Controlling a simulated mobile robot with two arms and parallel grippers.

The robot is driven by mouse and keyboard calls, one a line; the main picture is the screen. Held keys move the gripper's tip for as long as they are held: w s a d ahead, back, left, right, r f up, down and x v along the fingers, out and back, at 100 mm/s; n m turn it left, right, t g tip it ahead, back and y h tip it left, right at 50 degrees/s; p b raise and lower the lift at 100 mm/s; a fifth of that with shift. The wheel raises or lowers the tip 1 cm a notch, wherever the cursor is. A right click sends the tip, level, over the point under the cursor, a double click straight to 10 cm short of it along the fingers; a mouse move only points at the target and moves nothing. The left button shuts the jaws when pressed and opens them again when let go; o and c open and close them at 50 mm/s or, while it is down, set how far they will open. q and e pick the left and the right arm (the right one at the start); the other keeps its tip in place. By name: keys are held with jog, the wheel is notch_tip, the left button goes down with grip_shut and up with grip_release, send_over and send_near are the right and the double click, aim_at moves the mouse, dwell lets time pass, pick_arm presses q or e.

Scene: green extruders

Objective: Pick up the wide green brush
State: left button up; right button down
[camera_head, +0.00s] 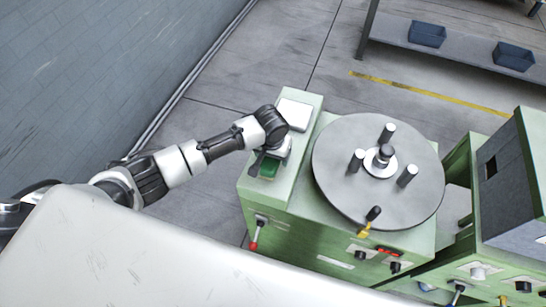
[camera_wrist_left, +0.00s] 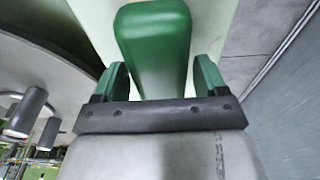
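The wide green brush (camera_wrist_left: 153,45) fills the upper middle of the left wrist view as a rounded green block. In the head view a small part of the green brush (camera_head: 267,172) shows beneath my left gripper (camera_head: 264,164), on the left part of the green machine. In the left wrist view the two fingers of my left gripper (camera_wrist_left: 161,80) stand apart, one on each side of the brush. Narrow gaps seem to show between the fingers and the brush, so the gripper looks open around it. The brush's underside is hidden. My right gripper is not in view.
The green machine (camera_head: 300,240) carries a large grey disc (camera_head: 335,185) with upright pegs, right of my left gripper. A white pad (camera_head: 296,113) lies just behind it. A second green machine (camera_head: 487,235) stands at right. A wall (camera_head: 100,70) is at left.

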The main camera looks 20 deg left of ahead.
pick_arm(q)
jog(key=c, duration=0.8)
jog(key=shift+r, duration=0.15)
jog(key=shift+r, duration=0.25)
jog(key=r, duration=0.1)
jog(key=r+b, duration=0.1)
jog(key=r, duration=0.1)
jog(key=shift+w+d+r, duration=0.1)
jog(key=shift+d+r, duration=0.2)
jog(key=shift+d, duration=0.05)
jog(key=d+r+b, duration=0.1)
jog(key=d+r, duration=0.1)
jog(key=d, duration=0.1)
jog(key=w+d+r+b, duration=0.1)
jog(key=d+r, duration=0.1)
jog(key=d, duration=0.2)
jog(key=d+r+b, duration=0.1)
jog(key=d+r, duration=0.1)
jog(key=d, duration=0.1)
jog(key=shift+w+d+r, duration=0.3)
jog(key=shift+d+r, duration=0.05)
jog(key=shift+d, duration=0.05)
jog(key=o, duration=0.4)
jog(key=shift+c, duration=1.2)
